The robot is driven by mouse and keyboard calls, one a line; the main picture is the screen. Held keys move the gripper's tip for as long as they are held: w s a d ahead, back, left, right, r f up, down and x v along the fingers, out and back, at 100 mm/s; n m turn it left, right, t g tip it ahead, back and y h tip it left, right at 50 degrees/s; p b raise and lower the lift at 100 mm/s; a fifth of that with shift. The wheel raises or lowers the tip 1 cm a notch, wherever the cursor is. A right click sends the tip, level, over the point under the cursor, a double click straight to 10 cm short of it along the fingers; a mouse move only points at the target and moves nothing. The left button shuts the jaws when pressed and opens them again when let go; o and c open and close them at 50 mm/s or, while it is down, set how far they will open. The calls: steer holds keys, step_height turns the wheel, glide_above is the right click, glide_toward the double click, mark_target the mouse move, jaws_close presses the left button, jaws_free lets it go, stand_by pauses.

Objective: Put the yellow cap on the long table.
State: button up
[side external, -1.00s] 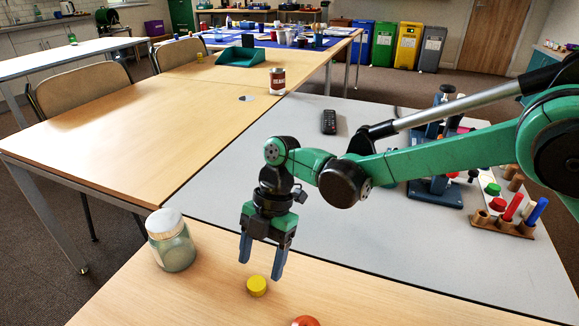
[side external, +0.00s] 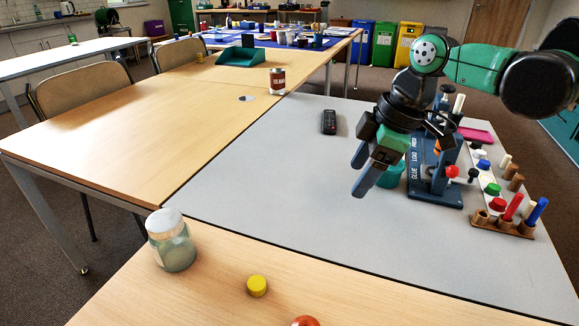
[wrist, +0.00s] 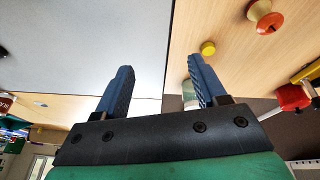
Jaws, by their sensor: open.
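The yellow cap (side external: 257,286) lies on the light wood surface in the foreground, right of the glass jar. It also shows in the wrist view (wrist: 208,48), near the right finger. My gripper (side external: 360,172) is open and empty over the grey tabletop (side external: 290,190), well behind and to the right of the cap. In the wrist view its two blue fingers (wrist: 160,72) stand apart with nothing between them. A long run of wood tabletop (side external: 110,120) stretches from the left toward the back. I cannot tell for sure which surface is the long table.
The jar (side external: 171,245) stands left of the cap, and a red-orange round object (side external: 305,321) is cut off at the bottom edge. A remote (side external: 329,122) and a tin (side external: 277,81) stand clear. A blue press (side external: 435,170) and several coloured pegs crowd the right.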

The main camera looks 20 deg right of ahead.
steer(key=s+d+f+m+t+h, duration=0.2)
steer(key=s+d+m+t, duration=0.2)
steer(key=m, duration=0.7)
steer(key=s+d, duration=0.2)
steer(key=d, duration=0.2)
steer(key=shift+s+d+f+m+h, duration=0.3)
steer(key=shift+d+f, duration=0.1)
